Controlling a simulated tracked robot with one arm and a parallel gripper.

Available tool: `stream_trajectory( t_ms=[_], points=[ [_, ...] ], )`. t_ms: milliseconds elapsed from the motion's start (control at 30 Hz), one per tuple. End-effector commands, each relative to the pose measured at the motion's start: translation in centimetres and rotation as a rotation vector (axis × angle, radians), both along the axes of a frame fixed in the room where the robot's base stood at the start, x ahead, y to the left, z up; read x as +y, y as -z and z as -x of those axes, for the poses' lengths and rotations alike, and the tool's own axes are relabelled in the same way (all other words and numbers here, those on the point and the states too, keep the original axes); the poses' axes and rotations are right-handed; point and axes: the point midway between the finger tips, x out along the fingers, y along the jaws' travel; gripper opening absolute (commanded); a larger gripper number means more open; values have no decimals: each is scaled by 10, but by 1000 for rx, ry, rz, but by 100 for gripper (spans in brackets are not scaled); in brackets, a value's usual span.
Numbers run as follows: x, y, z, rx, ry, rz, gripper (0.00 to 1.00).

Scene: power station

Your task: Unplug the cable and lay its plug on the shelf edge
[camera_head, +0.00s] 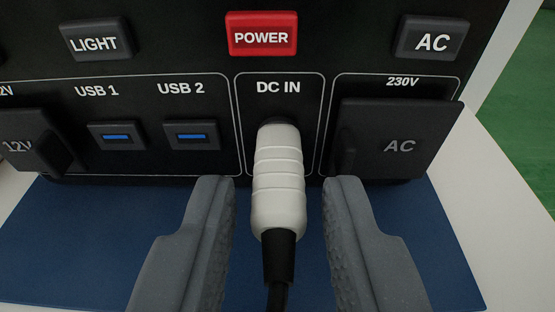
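The white ribbed plug (278,188) sits in the DC IN socket on the front of the black power station (278,60). Its black cable (278,270) runs from the plug's near end down out of the bottom of the picture. My gripper (282,190) is open, with one grey finger on each side of the plug. A gap shows between the plug and each finger, so neither touches it. The blue surface (100,240) in front of the power station may be the shelf; its front edge shows at the lower left and lower right.
Left of the plug are the USB 1 (116,137) and USB 2 ports (192,135) and a 12V cover (35,142). The AC cover (398,140) is close on the right. The red POWER button (261,35) is above. The blue surface looks bare on both sides.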

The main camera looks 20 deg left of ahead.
Motion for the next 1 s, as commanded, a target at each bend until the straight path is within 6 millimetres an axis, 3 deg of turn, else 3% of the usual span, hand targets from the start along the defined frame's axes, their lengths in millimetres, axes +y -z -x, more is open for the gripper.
stream_trajectory(
  t_ms=[200, 233, 300, 333, 1000],
  points=[
    [0, 0, 0, 0, -1, 0, 26],
    [1, 0, 0, 0, -1, 0, 23],
    [1, 0, 0, 0, -1, 0, 4],
    [1, 0, 0, 0, -1, 0, 0],
    [1, 0, 2, -1, -2, 0, 0]
  ],
)
